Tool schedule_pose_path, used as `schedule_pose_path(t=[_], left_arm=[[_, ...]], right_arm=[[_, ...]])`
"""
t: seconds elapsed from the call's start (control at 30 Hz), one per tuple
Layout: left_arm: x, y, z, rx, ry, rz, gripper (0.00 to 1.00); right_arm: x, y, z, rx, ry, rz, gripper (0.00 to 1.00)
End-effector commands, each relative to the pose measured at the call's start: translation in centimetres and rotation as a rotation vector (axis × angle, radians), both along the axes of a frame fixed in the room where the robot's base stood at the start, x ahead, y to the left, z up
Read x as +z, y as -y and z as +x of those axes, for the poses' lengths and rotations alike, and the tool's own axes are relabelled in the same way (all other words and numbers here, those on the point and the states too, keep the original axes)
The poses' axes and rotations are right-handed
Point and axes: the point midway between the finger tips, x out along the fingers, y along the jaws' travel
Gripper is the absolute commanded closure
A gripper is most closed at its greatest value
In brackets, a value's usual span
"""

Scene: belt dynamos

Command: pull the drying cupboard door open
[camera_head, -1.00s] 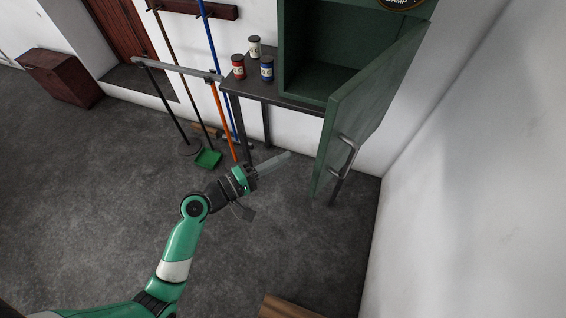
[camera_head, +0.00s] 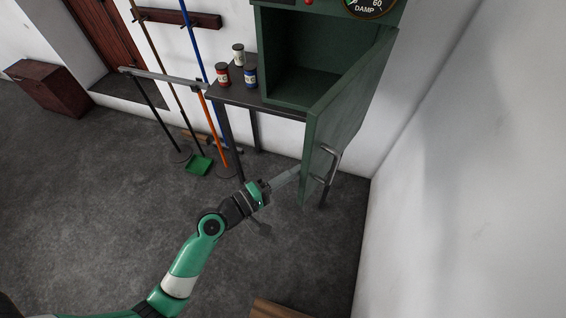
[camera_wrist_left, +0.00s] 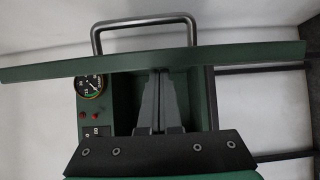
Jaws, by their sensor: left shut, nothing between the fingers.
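The green drying cupboard (camera_head: 262,50) stands on a dark bench, its inside visible and empty where it shows. Its green door (camera_head: 340,112) stands swung open to the right, with a grey bar handle (camera_head: 328,165) on its outer face. My left gripper (camera_head: 297,168) is shut and empty, its tips at the near lower edge of the door, on the inner side. In the left wrist view, the shut fingers (camera_wrist_left: 159,75) reach to the door's edge (camera_wrist_left: 215,55), and the handle (camera_wrist_left: 145,22) shows beyond it. I cannot tell if they touch. My right gripper is not in view.
Three small jars, red (camera_head: 222,76), white (camera_head: 238,55) and blue (camera_head: 250,77), stand on the bench (camera_head: 270,107) left of the cupboard. Brooms and a green dustpan (camera_head: 198,165) stand by a rail. A white wall (camera_head: 460,180) is at the right. Floor around my arm is mostly clear.

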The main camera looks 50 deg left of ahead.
Motion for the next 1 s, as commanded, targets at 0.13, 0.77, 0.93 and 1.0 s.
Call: schedule_pose_path(t=[0.13, 0.77, 0.93, 1.0], left_arm=[[0.9, 4.4, 0.6, -0.011, -0.006, -0.001, 1.00], [0.1, 7.8, 1.3, -0.003, 0.003, 0.004, 1.00], [0.0, 7.6, 1.2, -0.003, 0.004, 0.004, 1.00], [-0.2, 7.3, 1.1, -0.006, 0.004, 0.004, 1.00]], right_arm=[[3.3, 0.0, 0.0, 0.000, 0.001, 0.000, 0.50], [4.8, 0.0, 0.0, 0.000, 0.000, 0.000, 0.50], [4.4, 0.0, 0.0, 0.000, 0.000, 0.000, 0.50], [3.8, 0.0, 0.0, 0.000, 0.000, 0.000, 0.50]])
